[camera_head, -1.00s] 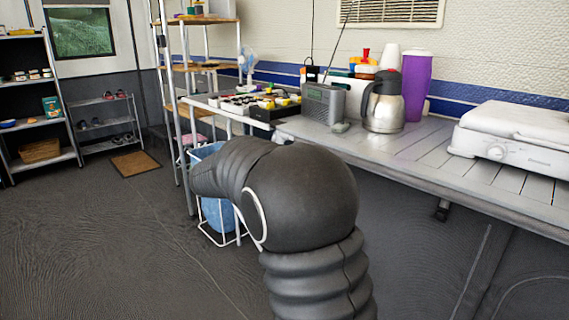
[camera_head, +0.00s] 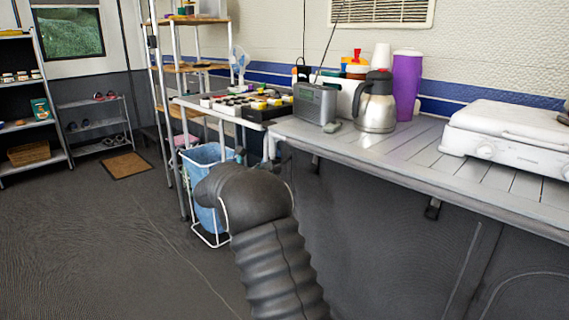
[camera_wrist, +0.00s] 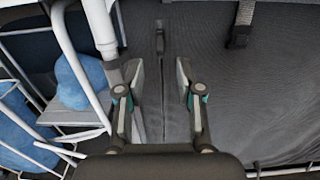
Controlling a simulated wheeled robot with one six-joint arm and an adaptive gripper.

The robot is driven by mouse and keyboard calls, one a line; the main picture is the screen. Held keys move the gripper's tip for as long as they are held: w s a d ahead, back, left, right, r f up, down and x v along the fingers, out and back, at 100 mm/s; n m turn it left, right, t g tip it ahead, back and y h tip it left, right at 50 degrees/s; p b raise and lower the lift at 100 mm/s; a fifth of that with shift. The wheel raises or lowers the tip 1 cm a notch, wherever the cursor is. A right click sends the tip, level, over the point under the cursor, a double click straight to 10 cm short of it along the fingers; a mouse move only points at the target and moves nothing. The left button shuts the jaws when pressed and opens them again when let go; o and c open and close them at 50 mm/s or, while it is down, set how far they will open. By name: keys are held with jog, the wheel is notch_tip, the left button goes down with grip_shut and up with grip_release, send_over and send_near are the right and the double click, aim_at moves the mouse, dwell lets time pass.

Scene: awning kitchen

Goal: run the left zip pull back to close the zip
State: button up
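A dark zip pull (camera_wrist: 160,40) hangs near the top middle of the wrist view, against the grey fabric panel (camera_wrist: 225,110). A thin vertical zip line (camera_wrist: 164,118) runs down the fabric below it. My gripper (camera_wrist: 158,77) is open and empty, its two fingers on either side of the zip line. The pull shows beyond the fingertips, between them in the picture, apparently untouched. In the head view my own arm hides most of my gripper, and I cannot make out the pull there. Only one pull is visible.
A blue bin (camera_head: 205,160) in a white wire frame stands just left of my arm. White frame tubes (camera_wrist: 100,30) are close to the left finger. A strap with a buckle (camera_wrist: 239,36) hangs to the right. The slatted counter (camera_head: 400,150) lies above the fabric panel.

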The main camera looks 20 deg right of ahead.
aim_at(285, 160)
jog(key=x, duration=0.6)
jog(key=shift+w+d, duration=0.1)
jog(key=shift+d, duration=0.25)
grip_shut()
